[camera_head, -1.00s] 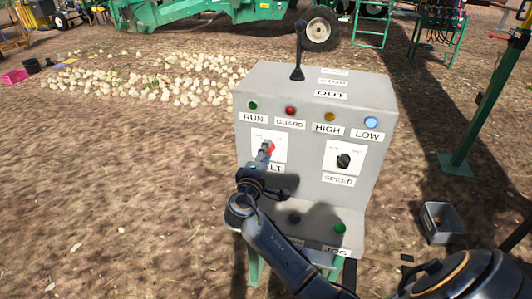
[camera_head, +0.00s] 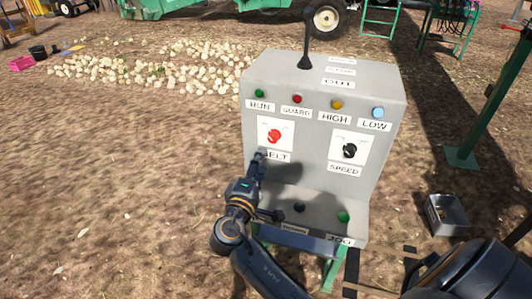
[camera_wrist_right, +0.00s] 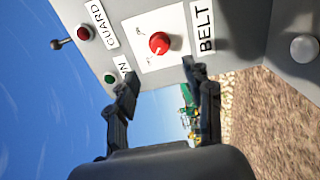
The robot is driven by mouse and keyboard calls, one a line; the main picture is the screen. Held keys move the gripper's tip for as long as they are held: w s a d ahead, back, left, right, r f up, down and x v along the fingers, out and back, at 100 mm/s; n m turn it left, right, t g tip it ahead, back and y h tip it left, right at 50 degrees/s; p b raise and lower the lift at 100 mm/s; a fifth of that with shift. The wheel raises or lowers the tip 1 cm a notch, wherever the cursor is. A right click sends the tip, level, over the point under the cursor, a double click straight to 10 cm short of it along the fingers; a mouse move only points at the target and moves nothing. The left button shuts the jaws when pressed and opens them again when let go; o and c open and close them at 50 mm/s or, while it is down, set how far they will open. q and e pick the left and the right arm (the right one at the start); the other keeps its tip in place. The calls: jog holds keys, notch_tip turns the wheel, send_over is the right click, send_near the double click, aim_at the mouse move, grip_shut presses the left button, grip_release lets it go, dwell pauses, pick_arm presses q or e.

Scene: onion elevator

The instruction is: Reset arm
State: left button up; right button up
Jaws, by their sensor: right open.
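My right gripper (camera_head: 259,156) is in front of the left side of the grey control box (camera_head: 385,170), just below the red belt knob (camera_head: 275,136). In the right wrist view its two fingers (camera_wrist_right: 158,78) are apart with nothing between them, and the red knob (camera_wrist_right: 160,43) is ahead of them, clear of both. My right forearm runs down to the bottom of the head view. My left gripper does not show.
The box carries a black lever (camera_head: 304,50), a black speed knob (camera_head: 350,150), several lamps and a green jog button (camera_head: 344,216). A grey bin (camera_head: 447,215) stands right of it. Onions (camera_head: 150,75) lie behind left. A green post (camera_head: 490,100) stands at right.

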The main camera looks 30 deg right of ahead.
jog(key=shift+v, duration=0.8)
jog(key=s+f+m+g+y, duration=0.5)
jog(key=s+f+y, duration=0.2)
jog(key=s+f, duration=0.65)
jog(key=s+a+f+m+g+y, duration=0.1)
jog(key=s+a+g+y, duration=0.1)
jog(key=s+a+y, duration=0.3)
jog(key=s+a+f+g+y, duration=0.1)
jog(key=s+a+f+y, duration=0.15)
jog(key=s, duration=0.55)
notch_tip(320, 180, down, 26)
jog(key=s+g, duration=0.2)
jog(key=s+d+f, duration=0.2)
jog(key=s+f, duration=1.3)
jog(key=s, duration=0.1)
jog(key=shift+s+d+f+g+h, duration=0.2)
jog(key=shift+d+f+g+h, duration=0.05)
jog(key=shift+g+h, duration=0.2)
